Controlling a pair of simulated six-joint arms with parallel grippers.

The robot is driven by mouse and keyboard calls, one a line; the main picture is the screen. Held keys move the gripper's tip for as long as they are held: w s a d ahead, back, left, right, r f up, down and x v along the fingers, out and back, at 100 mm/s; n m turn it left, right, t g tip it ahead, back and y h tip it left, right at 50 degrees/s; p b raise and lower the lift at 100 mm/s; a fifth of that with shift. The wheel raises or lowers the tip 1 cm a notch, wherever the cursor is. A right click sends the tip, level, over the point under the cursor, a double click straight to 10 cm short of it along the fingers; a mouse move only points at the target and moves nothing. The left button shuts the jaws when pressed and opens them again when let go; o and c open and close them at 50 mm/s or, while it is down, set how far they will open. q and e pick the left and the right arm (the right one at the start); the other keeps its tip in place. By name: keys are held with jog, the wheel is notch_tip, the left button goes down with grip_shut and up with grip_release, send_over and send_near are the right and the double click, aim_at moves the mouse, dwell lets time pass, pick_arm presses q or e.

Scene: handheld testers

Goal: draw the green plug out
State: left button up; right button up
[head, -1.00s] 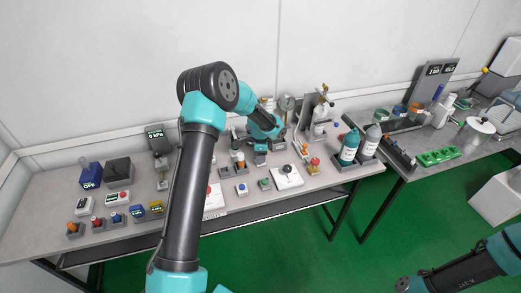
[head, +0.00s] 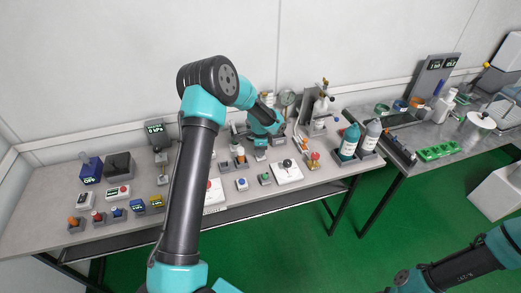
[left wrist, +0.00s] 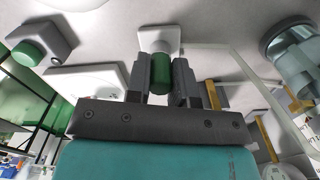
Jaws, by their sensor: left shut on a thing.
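The green plug (left wrist: 161,72) shows in the left wrist view as a short green cylinder. My left gripper (left wrist: 161,88) is shut on it, one dark finger on each side. A white square block (left wrist: 159,39) lies right beyond the plug's far end. I cannot tell whether the plug is seated in it or just clear of it. In the head view my left gripper (head: 260,153) is low over the middle of the bench, and the plug is hidden there. My right arm shows at the lower right of the head view, its gripper out of view.
A grey box with a green button (left wrist: 28,53) stands left in the wrist view. On the bench (head: 45,190), a white joystick plate (head: 287,172) and a red knob (head: 314,156) stand right of my gripper. Bottles (head: 349,142) stand farther right. My left arm hides part of the bench.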

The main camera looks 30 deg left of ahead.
pick_arm(q)
grip_shut()
jog(key=shift+r, duration=0.2)
jog(key=shift+r, duration=2.15)
jog(key=shift+r, duration=0.2)
